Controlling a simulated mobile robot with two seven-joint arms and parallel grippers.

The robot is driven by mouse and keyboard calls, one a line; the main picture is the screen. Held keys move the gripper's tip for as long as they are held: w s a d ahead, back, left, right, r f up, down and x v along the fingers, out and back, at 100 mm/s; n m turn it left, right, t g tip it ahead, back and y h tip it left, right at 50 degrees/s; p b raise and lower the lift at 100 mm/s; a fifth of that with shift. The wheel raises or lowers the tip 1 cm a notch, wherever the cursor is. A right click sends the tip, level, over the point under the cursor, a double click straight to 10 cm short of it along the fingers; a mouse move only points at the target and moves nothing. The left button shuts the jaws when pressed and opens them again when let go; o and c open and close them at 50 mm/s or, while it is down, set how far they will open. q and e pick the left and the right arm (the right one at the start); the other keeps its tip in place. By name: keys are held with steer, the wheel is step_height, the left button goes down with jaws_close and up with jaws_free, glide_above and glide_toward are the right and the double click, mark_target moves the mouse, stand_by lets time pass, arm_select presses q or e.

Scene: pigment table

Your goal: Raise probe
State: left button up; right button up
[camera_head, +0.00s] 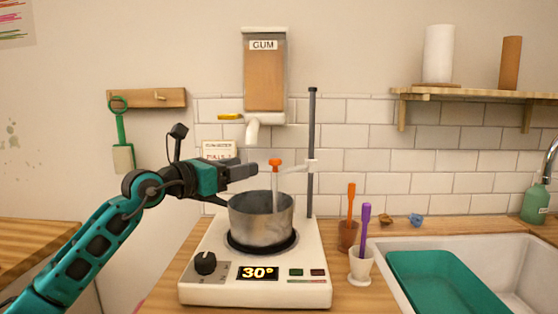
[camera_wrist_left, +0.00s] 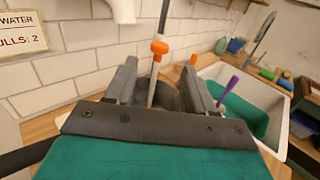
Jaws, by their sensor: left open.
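The probe (camera_head: 275,185) is a thin pale rod with an orange cap, upright on a clamp of the dark stand pole (camera_head: 311,140). Its lower end goes down into the grey pot (camera_head: 262,222), where the tip is hidden. My left gripper (camera_head: 246,184) is open just left of the probe, above the pot's rim. In the left wrist view the probe (camera_wrist_left: 155,70) appears in the gap between the two fingers of this gripper (camera_wrist_left: 160,82), with the cap above them. I cannot tell whether a finger touches it. My right gripper is not in view.
The pot stands on a white hot plate (camera_head: 254,264) reading 30°, with a knob in front. A gum dispenser (camera_head: 265,75) hangs above with its spout near my gripper. Cups with orange and purple tools (camera_head: 361,262) stand right, beside the sink (camera_head: 520,258).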

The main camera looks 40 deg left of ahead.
mark_target(271, 161)
arm_select(q)
steer(key=shift+w+d+p, duration=0.15)
steer(key=shift+w+p, duration=0.25)
steer(key=shift+w, duration=1.4)
steer(key=shift+w+d+p, duration=0.2)
steer(key=shift+w+p, duration=0.15)
steer(key=shift+w, duration=1.45)
steer(key=shift+w+d+p, duration=0.15)
steer(key=shift+w+p, duration=0.25)
steer(key=shift+w, duration=1.4)
steer(key=shift+c, duration=0.5)
jaws_close()
